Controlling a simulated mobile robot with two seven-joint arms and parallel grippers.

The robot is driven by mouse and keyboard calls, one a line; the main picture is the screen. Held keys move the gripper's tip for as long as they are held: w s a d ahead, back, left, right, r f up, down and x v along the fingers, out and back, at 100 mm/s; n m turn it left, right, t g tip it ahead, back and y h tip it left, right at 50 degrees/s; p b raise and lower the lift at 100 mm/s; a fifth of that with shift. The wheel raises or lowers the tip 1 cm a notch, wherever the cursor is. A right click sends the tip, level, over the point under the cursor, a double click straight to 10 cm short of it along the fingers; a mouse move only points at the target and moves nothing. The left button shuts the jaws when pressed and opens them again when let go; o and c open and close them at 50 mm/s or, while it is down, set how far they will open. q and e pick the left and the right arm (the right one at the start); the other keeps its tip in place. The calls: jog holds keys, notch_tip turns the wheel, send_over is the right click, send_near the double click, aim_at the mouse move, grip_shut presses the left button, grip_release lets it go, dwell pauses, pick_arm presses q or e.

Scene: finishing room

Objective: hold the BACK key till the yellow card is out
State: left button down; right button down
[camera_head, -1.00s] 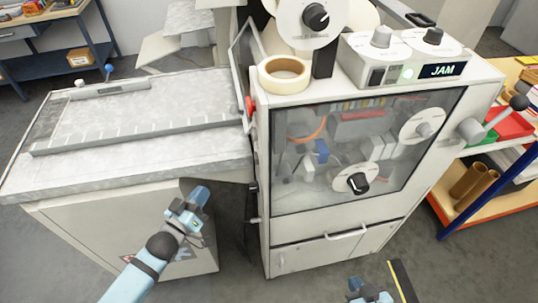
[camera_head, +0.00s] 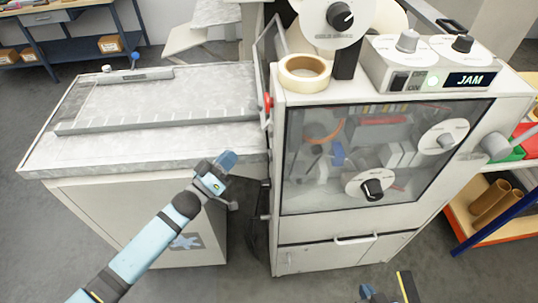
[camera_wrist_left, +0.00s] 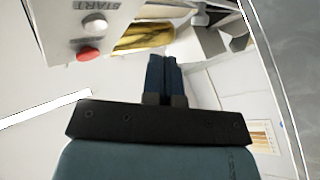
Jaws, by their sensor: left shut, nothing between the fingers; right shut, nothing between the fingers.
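The machine (camera_head: 300,237) stands at the centre right, and its display (camera_head: 469,80) reads JAM beside a lit green lamp. My left gripper (camera_head: 228,160) is shut and empty, in front of the slab-topped table and left of the machine. In the left wrist view its fingers (camera_wrist_left: 163,78) are together, apart from a pale panel (camera_wrist_left: 62,20) with an upside-down START label, a white button (camera_wrist_left: 95,24) and a red button (camera_wrist_left: 88,54). A gold-yellow surface (camera_wrist_left: 145,38) shows beside the panel; I cannot tell whether it is the card. I cannot make out a BACK key. My right gripper (camera_head: 385,292) is shut and empty at the bottom edge.
The slab-topped table (camera_head: 150,145) adjoins the machine's left side. A tape roll (camera_head: 304,74) lies on the machine's top. A clear window (camera_head: 300,190) covers its front. A shelf with brown tubes (camera_head: 489,203) stands at the right. The grey floor in front is open.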

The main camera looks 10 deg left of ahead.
aim_at(271, 155)
pick_arm(q)
jog(key=w+d, duration=0.1)
jog(key=d, duration=0.5)
jog(key=shift+w+d+b, duration=0.15)
jog(key=shift+w+b, duration=0.2)
jog(key=shift+w, duration=0.05)
dwell(1.7)
jog(key=shift+w+d, duration=0.1)
jog(key=shift+d, duration=0.3)
